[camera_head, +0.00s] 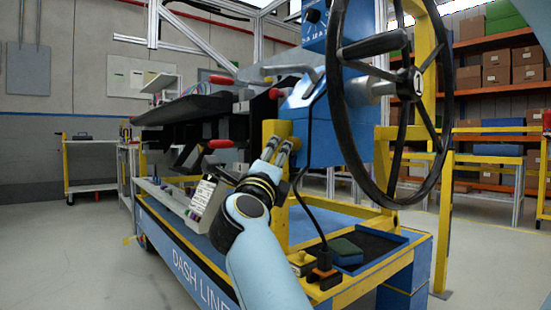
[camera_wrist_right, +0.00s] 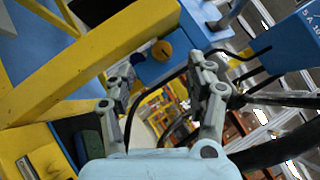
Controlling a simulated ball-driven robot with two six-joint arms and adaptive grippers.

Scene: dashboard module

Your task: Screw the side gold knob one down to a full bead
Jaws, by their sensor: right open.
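A round gold knob (camera_wrist_right: 161,50) sits on the side of a blue block (camera_wrist_right: 165,66) in the right wrist view. My right gripper (camera_wrist_right: 163,64) is open, with one finger to each side of the knob in that picture and nothing between its pads. The knob appears just beyond the fingertips; I cannot tell whether they touch it. In the head view my right gripper (camera_head: 281,144) points up at the yellow post (camera_head: 277,185) below the blue housing (camera_head: 310,125). The knob cannot be made out there. My left gripper is not in view.
A large black steering wheel (camera_head: 352,140) stands right of my gripper. A black cable (camera_head: 303,200) hangs close beside it. A yellow beam (camera_wrist_right: 90,60) crosses near the fingers in the wrist view. A dark green block (camera_head: 345,251) lies on the blue-edged cart below.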

